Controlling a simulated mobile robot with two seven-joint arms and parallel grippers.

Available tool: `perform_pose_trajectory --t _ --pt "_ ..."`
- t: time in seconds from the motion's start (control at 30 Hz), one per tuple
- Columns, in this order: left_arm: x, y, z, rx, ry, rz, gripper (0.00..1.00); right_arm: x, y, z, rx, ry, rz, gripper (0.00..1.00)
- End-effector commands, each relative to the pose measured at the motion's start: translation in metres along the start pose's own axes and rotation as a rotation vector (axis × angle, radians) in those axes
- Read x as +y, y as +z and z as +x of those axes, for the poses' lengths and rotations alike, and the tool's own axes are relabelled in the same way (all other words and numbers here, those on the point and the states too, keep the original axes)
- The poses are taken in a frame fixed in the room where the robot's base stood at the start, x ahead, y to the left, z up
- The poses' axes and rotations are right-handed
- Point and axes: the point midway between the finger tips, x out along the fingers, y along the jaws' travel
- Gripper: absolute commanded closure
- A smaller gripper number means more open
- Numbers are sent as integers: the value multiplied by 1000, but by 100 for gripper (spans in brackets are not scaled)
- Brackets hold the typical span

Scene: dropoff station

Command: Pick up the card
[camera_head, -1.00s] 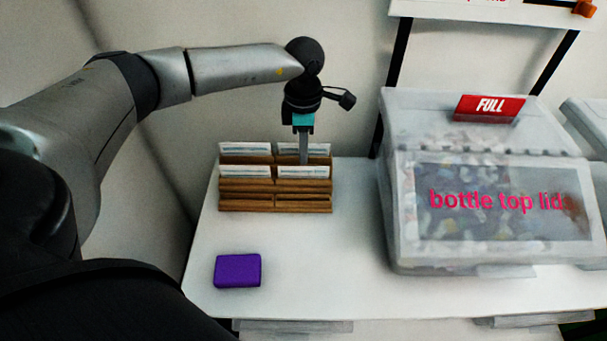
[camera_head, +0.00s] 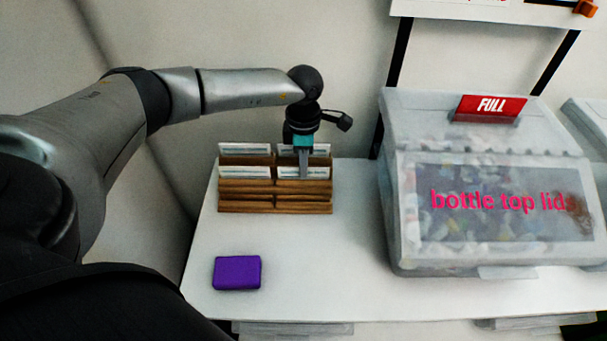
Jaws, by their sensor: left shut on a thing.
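A wooden card rack (camera_head: 255,190) stands on the white table with white cards in its upper slots. A card shows in the front right slot (camera_head: 320,172), another in the front left slot (camera_head: 243,173), and more stand behind them. My left gripper (camera_head: 303,174) points straight down at the rack's right half, its fingertips at the front right card. It is shut on that card, which still stands in its slot; the fingers hide part of it. My right gripper is not in view.
A purple block (camera_head: 237,272) lies on the table in front of the rack. A large clear bin (camera_head: 395,230) labelled "bottle top lids", with a red FULL sign (camera_head: 489,108), stands to the right. The table between them is clear.

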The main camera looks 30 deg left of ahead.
Motion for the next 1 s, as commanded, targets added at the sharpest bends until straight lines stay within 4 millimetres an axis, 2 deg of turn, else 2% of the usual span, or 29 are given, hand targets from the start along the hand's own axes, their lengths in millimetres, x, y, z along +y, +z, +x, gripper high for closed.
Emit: perform_pose_trajectory --t 0.43,0.63,0.77,1.0 --pt "0 0 -1 -1 1 0 100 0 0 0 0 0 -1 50" --pt "1 0 -14 -2 1 0 100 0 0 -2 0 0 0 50" --pt "1 0 -35 -3 4 -1 100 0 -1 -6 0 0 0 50" --pt "1 0 -102 -4 6 0 100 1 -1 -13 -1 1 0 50"
